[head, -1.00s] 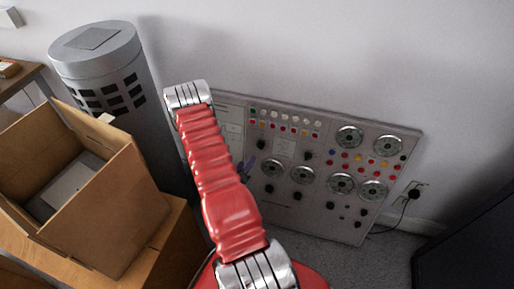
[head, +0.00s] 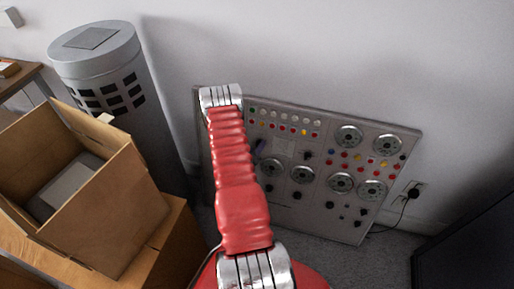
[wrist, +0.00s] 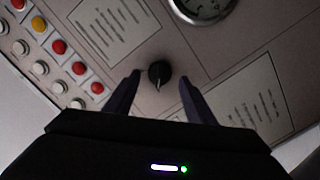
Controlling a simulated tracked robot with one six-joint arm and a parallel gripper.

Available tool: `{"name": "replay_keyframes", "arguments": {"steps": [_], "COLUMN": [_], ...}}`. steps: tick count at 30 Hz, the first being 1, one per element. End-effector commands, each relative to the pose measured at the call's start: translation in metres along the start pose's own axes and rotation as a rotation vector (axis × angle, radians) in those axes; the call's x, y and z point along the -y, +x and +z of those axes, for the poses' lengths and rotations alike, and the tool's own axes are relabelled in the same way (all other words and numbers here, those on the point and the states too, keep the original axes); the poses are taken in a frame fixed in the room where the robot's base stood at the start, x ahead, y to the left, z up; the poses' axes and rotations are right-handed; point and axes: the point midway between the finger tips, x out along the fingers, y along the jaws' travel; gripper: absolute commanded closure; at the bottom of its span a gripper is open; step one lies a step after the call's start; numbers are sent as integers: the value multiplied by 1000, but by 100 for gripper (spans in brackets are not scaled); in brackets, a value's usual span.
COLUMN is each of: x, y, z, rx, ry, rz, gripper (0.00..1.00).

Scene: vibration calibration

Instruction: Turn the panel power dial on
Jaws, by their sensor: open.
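The grey control panel (head: 325,215) leans against the wall in the head view. In the wrist view a small black dial (wrist: 160,74) with a pale pointer line sits on the panel face (wrist: 195,70). My gripper (wrist: 158,82) is open, with one dark finger on each side of the dial in the picture. Whether the fingers touch the dial or how far they are from it I cannot tell. In the head view my red arm hides the panel's left part, and only a bit of the gripper shows past the arm.
Red, yellow and white buttons (wrist: 59,47) and a round gauge (wrist: 203,8) are near the dial. A grey cylinder (head: 115,100) and an open cardboard box (head: 120,210) stand left of the panel. A dark object (head: 470,230) is at right. Carpet shows below the panel.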

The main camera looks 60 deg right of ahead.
Motion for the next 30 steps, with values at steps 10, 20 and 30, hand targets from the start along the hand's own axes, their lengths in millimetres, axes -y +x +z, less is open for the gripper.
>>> {"name": "replay_keyframes", "arguments": {"steps": [10, 20, 30], "x": [0, -1, 0], "y": [15, 15, 15], "z": [1, 1, 1], "rx": [1, 1, 1], "ry": [0, 0, 0], "rz": [0, 1, 0], "gripper": [50, 64, 88]}}
